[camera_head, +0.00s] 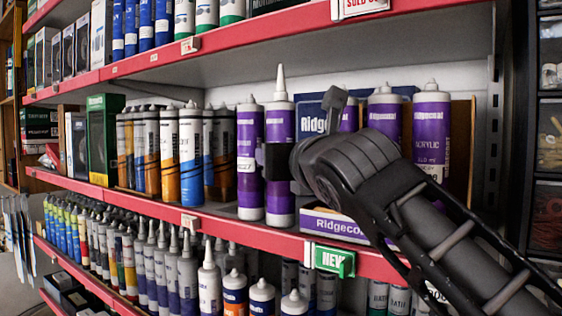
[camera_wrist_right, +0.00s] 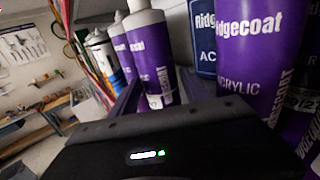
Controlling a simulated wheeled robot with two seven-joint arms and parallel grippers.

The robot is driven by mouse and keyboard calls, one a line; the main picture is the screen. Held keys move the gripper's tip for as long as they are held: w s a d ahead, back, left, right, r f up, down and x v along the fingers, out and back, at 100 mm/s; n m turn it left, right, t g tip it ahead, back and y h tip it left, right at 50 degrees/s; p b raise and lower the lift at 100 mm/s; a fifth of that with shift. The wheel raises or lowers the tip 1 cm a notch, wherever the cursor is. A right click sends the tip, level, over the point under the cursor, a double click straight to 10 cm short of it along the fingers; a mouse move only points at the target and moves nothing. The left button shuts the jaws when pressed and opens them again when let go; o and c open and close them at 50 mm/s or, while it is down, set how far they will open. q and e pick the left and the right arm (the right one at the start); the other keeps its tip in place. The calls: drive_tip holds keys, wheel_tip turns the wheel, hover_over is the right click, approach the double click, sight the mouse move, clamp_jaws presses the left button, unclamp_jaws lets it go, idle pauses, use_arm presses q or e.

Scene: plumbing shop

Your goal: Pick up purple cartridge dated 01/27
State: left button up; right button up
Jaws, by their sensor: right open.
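Purple cartridges with white lettering stand upright on the middle shelf. In the head view, one with a long white nozzle (camera_head: 281,118) stands beside another purple cartridge (camera_head: 250,125) on its left, which carries a white label. My right gripper (camera_head: 277,161) is open at the long-nozzled cartridge, with a dark finger across its middle. In the right wrist view, a purple cartridge (camera_wrist_right: 147,45) stands between the open fingers of the gripper (camera_wrist_right: 158,88); contact cannot be told. Its small label is too blurred to read a date. My left gripper is not in view.
More purple cartridges (camera_head: 431,125) stand on the right, partly behind my right arm. A blue Ridgecoat box (camera_head: 311,117) is behind the gripper, and a low Ridgecoat carton (camera_head: 332,224) is at the shelf's front. Orange-labelled cartridges (camera_head: 168,155) stand to the left. A red shelf edge (camera_head: 235,231) runs below.

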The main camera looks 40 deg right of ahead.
clamp_jaws()
idle(0.7)
drive_tip(key=shift+r, duration=0.1)
